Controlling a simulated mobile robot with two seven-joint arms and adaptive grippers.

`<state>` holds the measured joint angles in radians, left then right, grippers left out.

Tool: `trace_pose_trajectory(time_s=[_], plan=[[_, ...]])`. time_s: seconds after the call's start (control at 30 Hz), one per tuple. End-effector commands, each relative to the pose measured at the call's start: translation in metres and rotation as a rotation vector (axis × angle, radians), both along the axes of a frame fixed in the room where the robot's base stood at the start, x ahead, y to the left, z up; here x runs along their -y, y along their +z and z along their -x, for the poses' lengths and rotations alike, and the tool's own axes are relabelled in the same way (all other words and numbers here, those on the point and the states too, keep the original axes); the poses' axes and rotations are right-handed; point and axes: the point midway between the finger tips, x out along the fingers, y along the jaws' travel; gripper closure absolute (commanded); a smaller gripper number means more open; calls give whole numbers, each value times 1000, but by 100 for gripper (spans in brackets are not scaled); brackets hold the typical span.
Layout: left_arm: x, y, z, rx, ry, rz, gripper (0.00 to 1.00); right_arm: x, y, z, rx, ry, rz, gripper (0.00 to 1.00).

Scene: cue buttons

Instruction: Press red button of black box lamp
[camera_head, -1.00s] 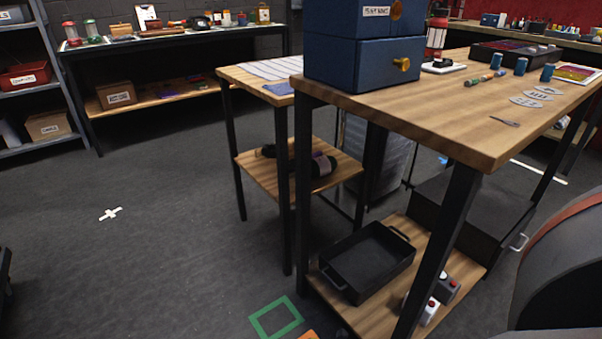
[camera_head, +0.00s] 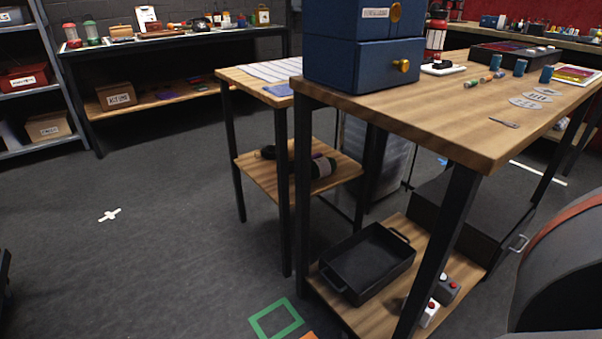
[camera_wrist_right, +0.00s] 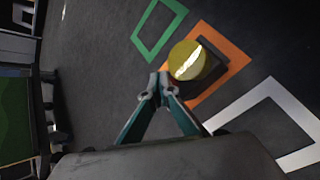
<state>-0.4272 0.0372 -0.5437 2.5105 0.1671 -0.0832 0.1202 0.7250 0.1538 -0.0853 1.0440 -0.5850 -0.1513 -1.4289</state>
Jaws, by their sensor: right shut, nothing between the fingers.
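In the head view a dark box with a red button (camera_head: 447,290) sits on the lower shelf of the near table. A white box with a red button (camera_head: 430,314) sits beside it, partly hidden by the table leg. In the right wrist view a yellow dome lamp with a bright streak (camera_wrist_right: 188,62) sits on a black box (camera_wrist_right: 213,57), on an orange floor square. My right gripper (camera_wrist_right: 158,88), with teal fingers, is shut and empty, and appears below and left of the lamp in the picture. Its height above the floor is unclear. My left gripper is out of view.
A black tray (camera_head: 368,262) lies on the lower shelf (camera_head: 375,318). Blue drawers (camera_head: 362,62) stand on the wooden tabletop (camera_head: 440,110). A green square (camera_head: 276,319) marks the floor in front; a white square (camera_wrist_right: 290,118) lies right of the lamp.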

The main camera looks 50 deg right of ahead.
Motion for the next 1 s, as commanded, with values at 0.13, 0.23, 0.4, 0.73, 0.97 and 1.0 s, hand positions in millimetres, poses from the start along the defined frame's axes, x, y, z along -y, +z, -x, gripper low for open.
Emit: trace_pose_trajectory(time_s=[0.13,0.23,0.4,0.73,0.97,1.0], plan=[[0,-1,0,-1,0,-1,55,-1,-6,0,-2,-2,-1,100],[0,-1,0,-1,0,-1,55,-1,-7,0,-1,0,-1,100],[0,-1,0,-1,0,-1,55,0,-7,0,-1,1,-1,100],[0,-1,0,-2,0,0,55,1,-9,0,0,0,2,100],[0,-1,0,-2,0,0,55,0,-11,-1,1,-2,0,100],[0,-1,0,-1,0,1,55,0,-12,-1,1,-1,1,100]])
